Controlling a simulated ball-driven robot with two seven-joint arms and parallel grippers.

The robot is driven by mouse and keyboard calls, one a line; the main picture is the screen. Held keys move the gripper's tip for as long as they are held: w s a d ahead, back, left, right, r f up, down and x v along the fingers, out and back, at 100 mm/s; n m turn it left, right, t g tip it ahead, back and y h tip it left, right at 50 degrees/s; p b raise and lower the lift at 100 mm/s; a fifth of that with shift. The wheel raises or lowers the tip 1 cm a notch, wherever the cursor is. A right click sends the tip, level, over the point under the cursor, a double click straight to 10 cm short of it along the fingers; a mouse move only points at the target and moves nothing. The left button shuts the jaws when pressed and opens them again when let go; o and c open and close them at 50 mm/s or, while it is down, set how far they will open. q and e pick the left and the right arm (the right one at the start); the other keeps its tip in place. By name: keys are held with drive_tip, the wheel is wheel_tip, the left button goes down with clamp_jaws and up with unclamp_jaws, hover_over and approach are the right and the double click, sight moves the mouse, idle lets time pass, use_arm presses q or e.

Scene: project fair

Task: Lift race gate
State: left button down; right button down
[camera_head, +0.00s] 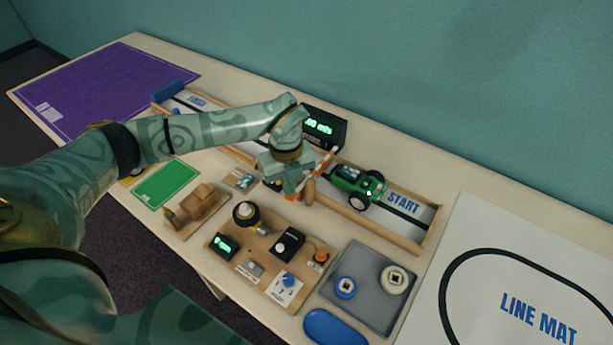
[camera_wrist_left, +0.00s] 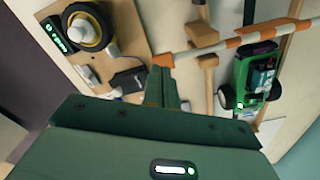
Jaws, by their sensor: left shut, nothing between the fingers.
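The race gate is an orange-and-white striped bar (camera_head: 328,158) lying across the wooden track, partly hidden behind my left gripper in the head view. In the left wrist view the striped bar (camera_wrist_left: 235,42) runs from the fingertips up to the right. My left gripper (camera_head: 290,190) is shut and empty at the bar's near end, and its closed fingers (camera_wrist_left: 161,72) show just below that end. I cannot tell whether they touch it. A green car (camera_head: 358,187) stands on the track on the START side of the bar; it also shows in the wrist view (camera_wrist_left: 257,76).
A display box (camera_head: 338,133) stands behind the track (camera_head: 424,237). In front are a board with wheel and switches (camera_head: 232,265), a wooden item (camera_head: 195,206) and a grey tray (camera_head: 375,308). The line mat (camera_head: 485,220) lies right, a purple mat (camera_head: 100,85) far left.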

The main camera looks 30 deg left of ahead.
sight(292, 196)
use_arm(q)
drive_tip(key=shift+f, duration=0.1)
idle(0.4)
drive_tip(key=shift+w+f+b, duration=0.2)
drive_tip(key=shift+f+b, duration=0.5)
drive_tip(key=shift+f, duration=0.6)
drive_tip(key=shift+w+f+b, duration=0.2)
drive_tip(key=shift+f+b, duration=0.45)
drive_tip(key=shift+f, duration=0.6)
